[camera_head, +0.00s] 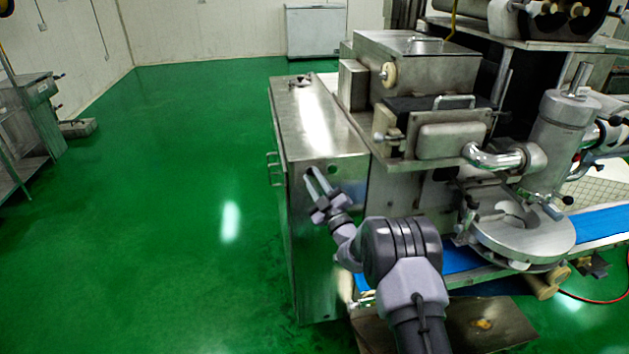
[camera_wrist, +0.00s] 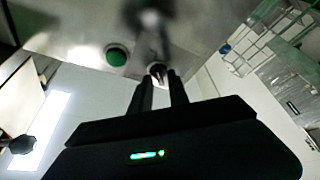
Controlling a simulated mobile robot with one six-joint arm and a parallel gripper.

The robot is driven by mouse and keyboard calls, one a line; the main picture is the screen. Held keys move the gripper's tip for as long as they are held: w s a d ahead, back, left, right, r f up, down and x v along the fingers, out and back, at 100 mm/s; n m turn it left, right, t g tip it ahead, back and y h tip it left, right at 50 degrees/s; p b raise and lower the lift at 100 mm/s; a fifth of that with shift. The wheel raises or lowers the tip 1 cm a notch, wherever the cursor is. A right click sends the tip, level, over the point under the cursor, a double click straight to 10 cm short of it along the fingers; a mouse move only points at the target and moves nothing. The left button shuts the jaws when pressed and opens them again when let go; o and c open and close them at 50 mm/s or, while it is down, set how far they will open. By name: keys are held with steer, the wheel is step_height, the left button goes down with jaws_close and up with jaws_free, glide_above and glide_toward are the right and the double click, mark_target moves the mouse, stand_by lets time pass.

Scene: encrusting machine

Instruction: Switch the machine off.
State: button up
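The machine's bare metal cabinet (camera_head: 325,130) stands in the middle of the head view. A green button (camera_head: 332,169) sits on its near end panel and also shows in the wrist view (camera_wrist: 116,56). A small silver knob or switch (camera_wrist: 157,69) shows between my fingertips in the wrist view, left of the green button in the head view. My gripper (camera_head: 316,180) is at the panel with its two fingers a little apart, on either side of the knob. I cannot tell whether they press on it. The knob's setting is hidden.
The machine's hopper (camera_head: 405,60), round metal plate (camera_head: 520,235) and blue belt (camera_head: 600,222) are to the right. A metal table (camera_head: 30,100) is at the far left, and a white chest (camera_head: 315,30) is at the back. The green floor (camera_head: 180,180) left of the cabinet is clear.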

jaws_close()
steer(key=shift+n, duration=0.3)
steer(key=n+g+p, duration=0.1)
steer(key=n, duration=0.1)
steer(key=n+p, duration=0.1)
steer(key=n, duration=0.1)
steer(key=shift+d+r+g+y+p, duration=0.1)
steer(key=shift+r+g+y+p, duration=0.1)
steer(key=shift+g+y+p, duration=0.15)
steer(key=n+g+p, duration=0.2)
steer(key=n+p, duration=0.1)
steer(key=n, duration=0.2)
steer(key=shift+r+n, duration=0.1)
steer(key=shift+n, duration=0.3)
steer(key=n+g+p, duration=0.1)
steer(key=n, duration=0.1)
steer(key=n+h+p, duration=0.1)
steer(key=shift+r+n+g+h, duration=0.1)
steer(key=shift+n+g+h, duration=0.15)
steer(key=shift+n+g, duration=0.15)
steer(key=shift+n+h+p, duration=0.35)
steer(key=shift+n+h, duration=0.55)
steer(key=shift+n, duration=0.7)
steer(key=shift+o, duration=1.8)
jaws_free()
